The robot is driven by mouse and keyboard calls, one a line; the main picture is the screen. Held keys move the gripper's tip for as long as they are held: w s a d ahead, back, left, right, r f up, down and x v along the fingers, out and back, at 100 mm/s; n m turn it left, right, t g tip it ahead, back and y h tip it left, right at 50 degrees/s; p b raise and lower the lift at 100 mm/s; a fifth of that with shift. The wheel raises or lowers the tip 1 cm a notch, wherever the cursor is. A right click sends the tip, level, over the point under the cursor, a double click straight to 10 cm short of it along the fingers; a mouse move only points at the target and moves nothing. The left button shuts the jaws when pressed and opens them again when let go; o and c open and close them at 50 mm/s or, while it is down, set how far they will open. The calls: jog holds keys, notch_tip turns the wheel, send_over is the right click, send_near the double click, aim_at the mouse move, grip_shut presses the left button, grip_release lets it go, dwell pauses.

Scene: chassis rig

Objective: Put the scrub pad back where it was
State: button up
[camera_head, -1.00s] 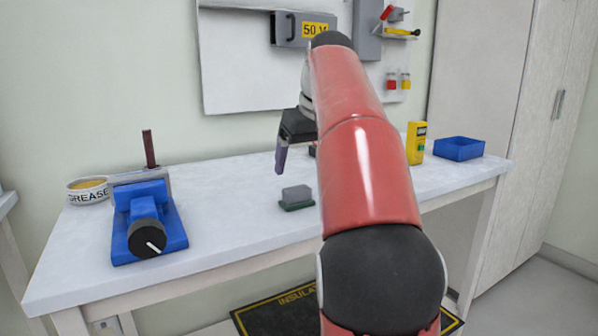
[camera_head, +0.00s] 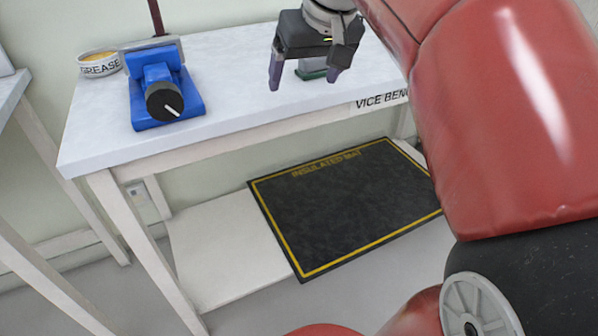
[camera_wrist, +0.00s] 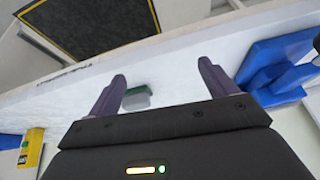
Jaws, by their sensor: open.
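The scrub pad (camera_head: 313,74), a small block with a green base and grey top, lies on the white bench (camera_head: 230,75) near its front edge. My gripper (camera_head: 304,82) is open and empty, and partly covers the pad in the head view. In the wrist view the pad (camera_wrist: 137,98) shows beyond my gripper (camera_wrist: 161,72), between the two purple fingers and closer to the left one. The fingers appear apart from the pad; the exact height gap is hard to tell.
A blue vice (camera_head: 160,95) and a grease tub (camera_head: 100,63) stand at the bench's left. In the wrist view, a yellow meter (camera_wrist: 32,150) is at lower left. Bench between vice and pad is clear.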

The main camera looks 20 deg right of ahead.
jog(key=s+a+f, duration=0.4)
jog(key=s+f, duration=0.3)
jog(key=f, duration=0.2)
jog(key=s+a+f, duration=0.3)
jog(key=s+f, duration=0.4)
jog(key=f, duration=0.3)
jog(key=shift+a+f, duration=0.25)
jog(key=shift+a, duration=0.15)
